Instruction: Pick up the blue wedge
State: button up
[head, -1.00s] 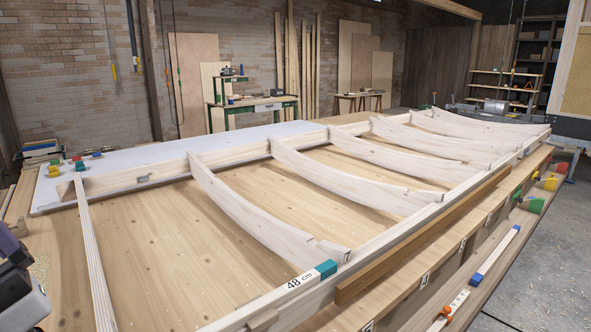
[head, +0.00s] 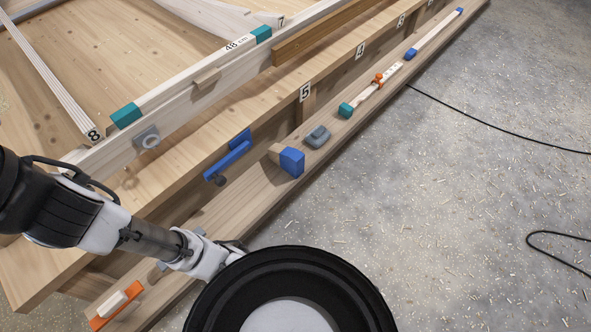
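A wooden wedge-like block with a blue-painted thick end (head: 291,162) lies on the lower plank ledge (head: 330,158) in the head view, just below the card marked 5. Its bare wood thin part points left, towards the bench side. My arm reaches in from the left, low over the bench edge, and its far end passes behind a large black round part of my own body. My gripper's fingers do not show. The blue block stands clear of the visible arm, up and to its right.
A blue clamp-like piece (head: 228,162) is on the bench side, left of the block. A grey block (head: 317,136), a teal-ended stick with an orange clamp (head: 378,80) and a blue-ended stick (head: 435,34) lie farther along. An orange-and-white tool (head: 116,305) lies at lower left. Open floor (head: 460,220) is at right.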

aim_at(291, 160)
jog(key=u, duration=0.4)
jog(key=l+u, duration=0.2)
jog(key=u, duration=0.15)
jog(key=i+l+u, duration=0.1)
jog(key=l+u, duration=0.35)
jog(key=u, duration=0.25)
jog(key=l+u, duration=0.25)
jog(key=l, duration=0.25)
jog(key=k+l+u, duration=0.1)
jog(key=l+u, duration=0.15)
jog(key=l, duration=0.25)
jog(key=k+l, duration=0.1)
jog(key=l, duration=0.3)
jog(key=k+l, duration=0.1)
jog(key=l, duration=0.3)
jog(key=l+u, duration=0.1)
jog(key=l, duration=0.25)
jog(key=k+l, duration=0.15)
jog(key=l, duration=0.25)
jog(key=k+l, duration=0.1)
jog(key=l, duration=0.3)
jog(key=u, duration=0.05)
